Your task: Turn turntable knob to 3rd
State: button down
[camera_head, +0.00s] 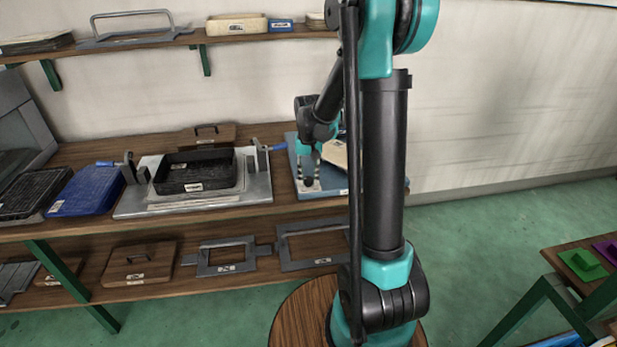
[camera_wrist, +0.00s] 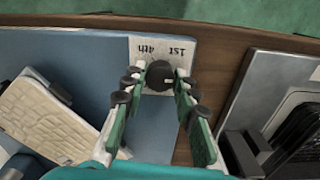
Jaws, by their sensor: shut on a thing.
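The dark round knob (camera_wrist: 160,74) sits on a pale label plate (camera_wrist: 147,47) in the wrist view. The plate's printed words "1st" and "4th" appear upside down; other marks are hidden by the knob and fingers. My gripper (camera_wrist: 158,84) is shut on the knob, one finger on each side. In the head view my gripper (camera_head: 309,182) reaches down to the front left of the blue turntable base (camera_head: 333,193). The base also shows in the wrist view (camera_wrist: 80,60). A cream patterned panel (camera_wrist: 50,118) lies tilted on it. The knob's pointer direction cannot be told.
Left of the turntable, a black tray (camera_head: 196,171) sits in a grey metal fixture (camera_head: 130,205). A blue tray (camera_head: 86,191) lies further left. Frames and a wooden panel lie on the shelf below. A side table with green and purple pieces stands at right.

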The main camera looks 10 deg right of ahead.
jog(key=m, duration=1.2)
jog(key=shift+m, duration=0.4)
jog(key=m, duration=1.2)
jog(key=shift+m, duration=0.3)
jog(key=c, duration=1.2)
grip_release()
jog(key=shift+o, duration=0.2)
